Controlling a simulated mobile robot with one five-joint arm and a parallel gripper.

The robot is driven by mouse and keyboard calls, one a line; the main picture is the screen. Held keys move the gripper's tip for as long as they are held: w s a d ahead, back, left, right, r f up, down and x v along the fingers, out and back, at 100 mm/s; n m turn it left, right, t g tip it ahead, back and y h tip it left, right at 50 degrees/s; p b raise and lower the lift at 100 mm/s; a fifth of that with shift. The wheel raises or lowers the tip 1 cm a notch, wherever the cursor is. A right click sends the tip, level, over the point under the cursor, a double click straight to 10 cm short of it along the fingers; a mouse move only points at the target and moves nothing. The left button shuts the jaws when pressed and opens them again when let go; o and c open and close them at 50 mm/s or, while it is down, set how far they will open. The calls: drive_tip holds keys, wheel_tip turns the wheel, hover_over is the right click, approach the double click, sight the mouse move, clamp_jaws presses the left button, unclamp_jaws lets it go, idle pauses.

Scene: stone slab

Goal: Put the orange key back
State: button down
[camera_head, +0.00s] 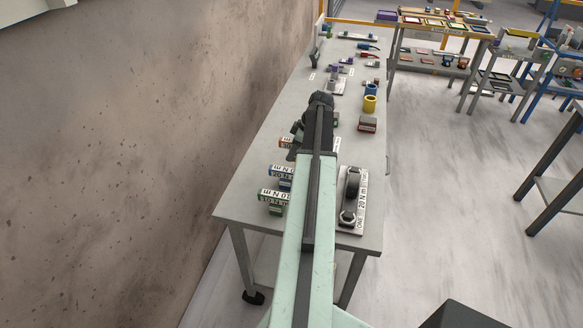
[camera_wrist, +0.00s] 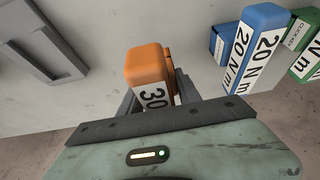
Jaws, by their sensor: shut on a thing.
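The orange key (camera_wrist: 147,66) is a blocky orange piece with a white label reading "30". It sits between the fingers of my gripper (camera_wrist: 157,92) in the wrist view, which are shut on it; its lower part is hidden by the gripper.
A blue block (camera_wrist: 256,42) marked "20 N m" and a green block (camera_wrist: 306,58) stand to its right in the wrist view. A grey frame (camera_wrist: 44,42) lies at left. In the head view, a labelled plate (camera_head: 358,215) with a dark tool lies right of my arm.

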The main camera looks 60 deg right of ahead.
sight(293, 165)
drive_tip(key=shift+f+b, duration=1.95)
drive_tip(key=shift+b, duration=0.1)
drive_tip(key=c, duration=0.8)
unclamp_jaws()
drive_tip(key=shift+r, duration=0.1)
drive_tip(key=shift+c, duration=0.2)
drive_tip(key=shift+r+p, duration=0.3)
drive_tip(key=shift+p, duration=0.1)
drive_tip(key=p+v, duration=1)
drive_tip(key=v, duration=0.1)
drive_tip(key=shift+r+p, duration=0.25)
drive_tip(key=shift+p, duration=0.05)
drive_tip(key=shift+s+r, duration=0.2)
drive_tip(key=shift+f, duration=0.1)
